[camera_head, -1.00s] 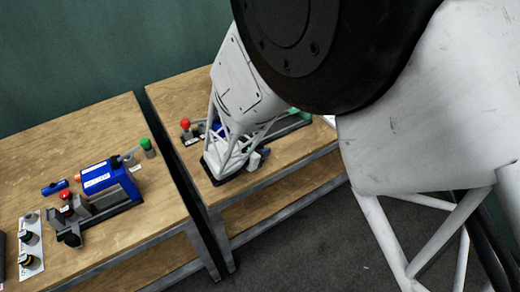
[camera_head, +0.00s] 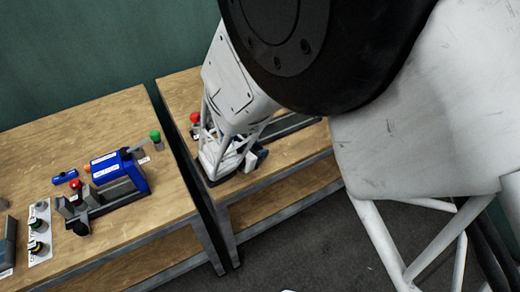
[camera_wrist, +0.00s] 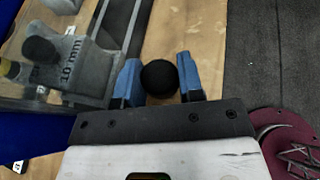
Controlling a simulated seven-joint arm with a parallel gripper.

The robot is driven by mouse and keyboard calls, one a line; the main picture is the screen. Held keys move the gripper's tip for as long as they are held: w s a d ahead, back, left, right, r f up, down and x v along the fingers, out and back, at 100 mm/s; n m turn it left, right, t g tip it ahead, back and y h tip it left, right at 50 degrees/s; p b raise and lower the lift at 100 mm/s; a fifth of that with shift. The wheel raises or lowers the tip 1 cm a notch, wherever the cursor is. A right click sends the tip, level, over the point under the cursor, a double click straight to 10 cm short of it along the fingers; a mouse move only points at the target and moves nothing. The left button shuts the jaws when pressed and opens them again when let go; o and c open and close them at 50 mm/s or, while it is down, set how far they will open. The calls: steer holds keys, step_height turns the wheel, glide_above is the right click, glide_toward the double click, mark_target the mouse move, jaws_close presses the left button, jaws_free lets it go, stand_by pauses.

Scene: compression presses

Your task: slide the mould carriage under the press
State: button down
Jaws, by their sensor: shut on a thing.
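In the wrist view, the two blue fingers of my gripper (camera_wrist: 158,88) are closed around a round black knob (camera_wrist: 158,77). A grey block marked "10 mm" (camera_wrist: 75,62), apparently on the mould carriage, lies just left of the fingers. Dark rails (camera_wrist: 121,22) run away beside it. In the head view, my gripper (camera_head: 238,160) is low over the right-hand bench, and my arm hides most of the press there. A red knob (camera_head: 195,118) shows just left of my arm. A dark rail (camera_head: 290,124) shows to its right.
A blue press (camera_head: 122,172) with a red knob and a green knob (camera_head: 155,135) stands on the left bench (camera_head: 110,122). A white plate with several dark knobs (camera_head: 39,235) lies near it. A narrow gap separates the benches. A maroon disc (camera_wrist: 287,140) shows at lower right.

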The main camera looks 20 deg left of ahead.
steer(key=c, duration=0.7)
jaws_free()
steer(key=shift+c, duration=0.2)
steer(key=shift+s+a+r, duration=0.1)
steer(key=shift+s+a, duration=0.05)
steer(key=shift+v, duration=3.7)
